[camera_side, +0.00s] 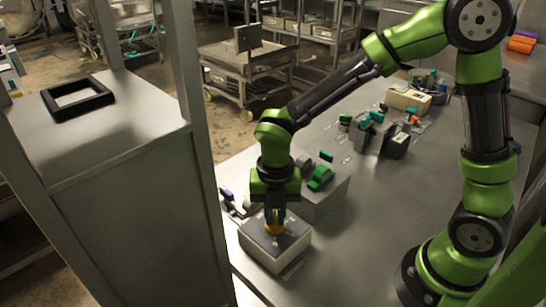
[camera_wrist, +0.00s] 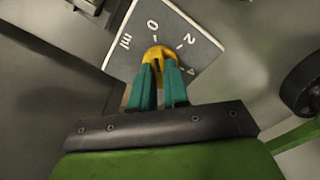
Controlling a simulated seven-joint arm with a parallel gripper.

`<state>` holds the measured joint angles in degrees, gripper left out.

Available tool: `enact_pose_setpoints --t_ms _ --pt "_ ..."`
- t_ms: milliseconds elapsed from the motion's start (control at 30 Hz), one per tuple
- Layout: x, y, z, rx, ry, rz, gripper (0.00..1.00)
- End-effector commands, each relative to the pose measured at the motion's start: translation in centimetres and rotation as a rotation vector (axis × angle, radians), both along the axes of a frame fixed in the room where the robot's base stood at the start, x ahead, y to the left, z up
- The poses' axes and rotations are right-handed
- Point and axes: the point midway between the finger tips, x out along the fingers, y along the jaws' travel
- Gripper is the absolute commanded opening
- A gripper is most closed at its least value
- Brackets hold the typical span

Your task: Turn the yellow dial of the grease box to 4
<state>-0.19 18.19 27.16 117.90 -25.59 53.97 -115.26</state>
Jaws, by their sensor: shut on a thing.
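The grease box (camera_side: 262,255) is a pale box with a dark top plate, standing near the left edge of the bench in the side view. Its yellow dial (camera_side: 274,229) is on top. In the wrist view, the dial (camera_wrist: 158,52) sits on the dark plate (camera_wrist: 128,62), with white marks "ml", 0, 2 and 4 around it. The 4 is at the right, close to a fingertip. My gripper (camera_wrist: 160,72) points down at the box, and its teal fingers are shut on the dial. The fingers hide part of the dial, and I cannot tell which number it points to.
A grey block with a green handle (camera_side: 320,178) stands close behind the box. Small parts with a purple piece (camera_side: 227,195) lie to its left. A tall metal cabinet (camera_side: 125,190) is at the left. Several fixtures stand farther back; the bench (camera_side: 365,215) right of the box is clear.

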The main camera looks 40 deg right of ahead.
Motion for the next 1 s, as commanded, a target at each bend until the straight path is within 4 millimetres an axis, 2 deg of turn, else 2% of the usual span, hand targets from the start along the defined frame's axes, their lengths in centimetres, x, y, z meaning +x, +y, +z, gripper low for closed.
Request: enact_pose_setpoints --t_ms 267,467,1000 --pt "0.06 0.06 0.06 0.001 -0.002 -0.031 0.00" --pt "0.05 0.04 0.05 -0.001 -0.001 -0.131 0.00" --pt "0.06 0.03 0.06 0.000 -0.001 -0.622 0.00"
